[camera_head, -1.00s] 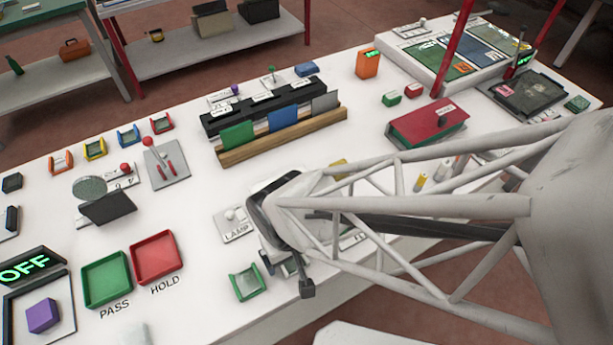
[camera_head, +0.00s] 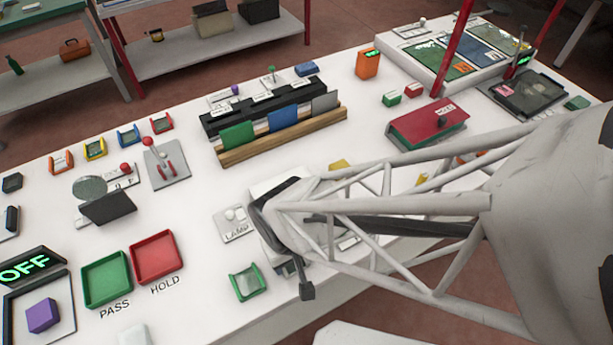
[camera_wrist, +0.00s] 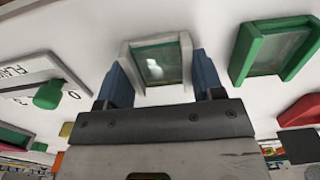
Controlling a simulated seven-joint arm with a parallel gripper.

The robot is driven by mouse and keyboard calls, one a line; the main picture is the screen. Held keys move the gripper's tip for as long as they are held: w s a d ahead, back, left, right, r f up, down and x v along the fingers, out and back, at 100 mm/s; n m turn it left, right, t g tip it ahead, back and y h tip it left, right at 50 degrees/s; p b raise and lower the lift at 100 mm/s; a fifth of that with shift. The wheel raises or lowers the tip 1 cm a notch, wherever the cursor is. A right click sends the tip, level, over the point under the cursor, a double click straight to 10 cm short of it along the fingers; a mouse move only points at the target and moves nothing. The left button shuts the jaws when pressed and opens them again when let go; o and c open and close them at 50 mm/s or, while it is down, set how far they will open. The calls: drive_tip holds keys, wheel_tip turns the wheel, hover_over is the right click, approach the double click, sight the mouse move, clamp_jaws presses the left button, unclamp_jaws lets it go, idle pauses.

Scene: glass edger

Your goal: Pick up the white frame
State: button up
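The white frame (camera_wrist: 128,62) is a small U-shaped holder around a dark glassy pane, upper middle in the wrist view. My gripper (camera_wrist: 158,75) is open, with one blue finger on each side of the frame and the tips close to its outer sides. I cannot tell whether they touch it. In the head view my arm hides the white frame and most of the gripper. A similar green frame (camera_wrist: 248,55) stands to its right in the wrist view; it also shows in the head view (camera_head: 246,283).
Green (camera_head: 106,279) and red (camera_head: 156,256) trays lie left of the arm. A LAMP switch plate (camera_head: 234,224) is close by the gripper. A slotted rack (camera_head: 262,110) stands behind, and a red box (camera_head: 428,122) is at the right.

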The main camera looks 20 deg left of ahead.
drive_tip(key=c, duration=0.3)
drive_tip(key=shift+c, duration=0.2)
drive_tip(key=shift+r, duration=0.15)
drive_tip(key=shift+r, duration=0.5)
drive_tip(key=shift+s+d+r, duration=0.15)
drive_tip(key=shift+r, duration=0.45)
drive_tip(key=shift+s+d+r, duration=0.1)
drive_tip(key=shift+r, duration=0.5)
drive_tip(key=s+d+r, duration=0.1)
drive_tip(key=s+d, duration=0.8)
drive_tip(key=d, duration=0.3)
drive_tip(key=shift+s+r, duration=0.15)
